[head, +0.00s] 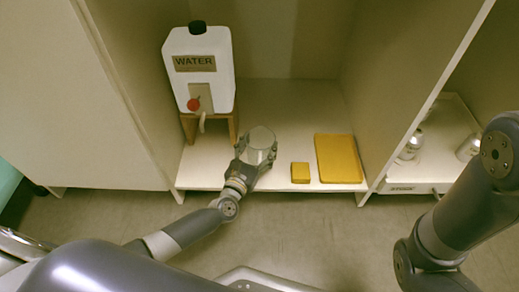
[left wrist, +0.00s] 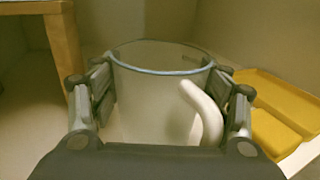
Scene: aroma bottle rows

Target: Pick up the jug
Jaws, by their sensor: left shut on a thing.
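The jug (head: 262,138) is a clear, round vessel with a pale rim, standing upright in the lower cabinet bay, right of the water tank. In the left wrist view the jug (left wrist: 150,95) fills the middle, with a white curved handle on its near right side. My left gripper (head: 254,157) is shut on the jug, with a finger on either side of its wall in the left wrist view (left wrist: 160,100). I cannot tell whether the jug's base touches the shelf. My right gripper is not in view; only my right arm shows at the right.
A white water tank (head: 200,80) with a red-knobbed tap stands on a wooden stand (head: 233,126) at the left. A white tray (head: 405,187) with bottles is in the right bay.

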